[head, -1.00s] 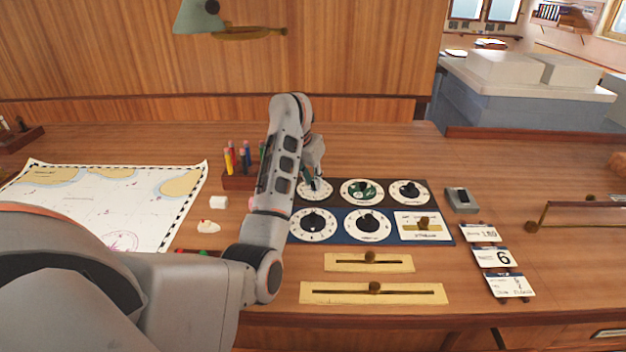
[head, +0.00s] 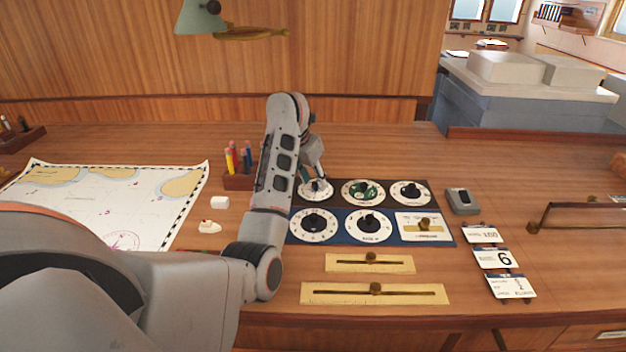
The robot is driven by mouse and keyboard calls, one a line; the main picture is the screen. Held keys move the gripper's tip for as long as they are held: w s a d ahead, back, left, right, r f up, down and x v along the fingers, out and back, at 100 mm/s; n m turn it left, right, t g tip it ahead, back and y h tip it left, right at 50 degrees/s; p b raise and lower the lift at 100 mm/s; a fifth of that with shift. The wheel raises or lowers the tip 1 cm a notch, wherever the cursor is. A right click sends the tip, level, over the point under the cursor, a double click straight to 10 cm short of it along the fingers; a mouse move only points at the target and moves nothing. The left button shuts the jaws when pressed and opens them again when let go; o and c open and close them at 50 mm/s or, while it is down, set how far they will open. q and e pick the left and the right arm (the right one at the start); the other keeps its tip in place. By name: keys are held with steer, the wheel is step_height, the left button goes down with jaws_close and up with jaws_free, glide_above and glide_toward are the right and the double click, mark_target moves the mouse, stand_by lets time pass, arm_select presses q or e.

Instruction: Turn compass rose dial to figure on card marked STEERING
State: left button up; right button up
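My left gripper (head: 316,181) points down over the upper-left dial (head: 316,191), its fingertips at that dial's knob. My arm partly hides them, so I cannot tell whether the fingers are closed on the knob. Beside it on the dark panel are a dial with a green centre (head: 363,193) and another white dial (head: 410,193). I cannot read which dial is the compass rose. Three cards stand at the right: a top card (head: 482,234), a middle card (head: 496,258) showing 6, and a lower card (head: 511,286). Their headings are too small to read. My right gripper is not in view.
Two brass slider plates (head: 350,263) (head: 340,294) lie nearer. A pen holder (head: 238,181) stands left of my arm, and a chart (head: 110,195) lies further left.

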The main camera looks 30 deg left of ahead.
arm_select(q)
steer(key=v, duration=1.2)
stand_by(0.3)
steer(key=shift+d, duration=0.1)
stand_by(0.5)
